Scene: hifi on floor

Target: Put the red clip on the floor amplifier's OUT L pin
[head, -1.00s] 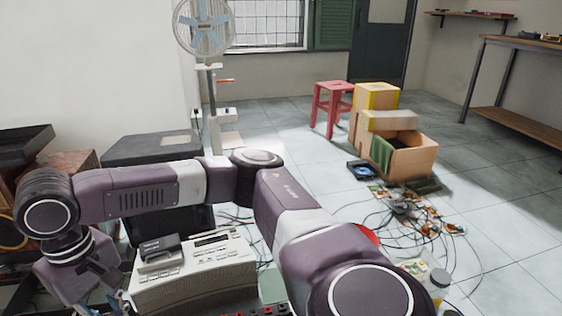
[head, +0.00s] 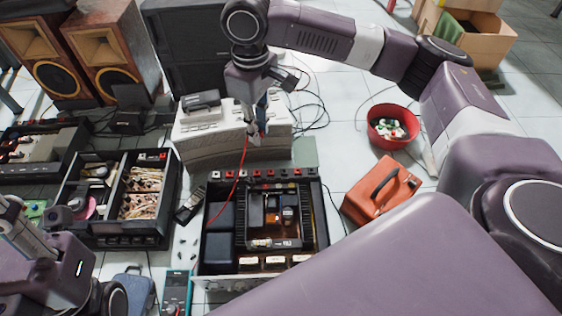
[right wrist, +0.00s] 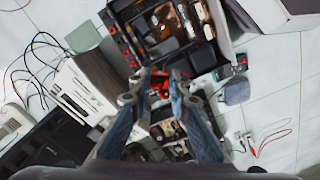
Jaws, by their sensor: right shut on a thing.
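The floor amplifier (head: 322,235) is an open black chassis at the lower middle of the head view. A row of red and dark terminals (head: 270,174) runs along its far edge; I cannot read the OUT L label. My right gripper (head: 256,137) is above and beyond that row, in front of the white unit. It is shut on the red clip (right wrist: 160,86), seen between the fingertips in the right wrist view. The clip is apart from the terminals. A red wire (head: 241,172) hangs from it toward the amplifier's left side. My left gripper (head: 18,225) is partly seen at the lower left; its fingers are unclear.
The white keyed unit (head: 225,143) stands behind the amplifier. A divided parts box (head: 172,205) is left, a red toolbox (head: 380,192) and red bowl (head: 393,126) right. A teal multimeter (head: 177,291) lies in front. Speakers (head: 105,45) stand at the back left.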

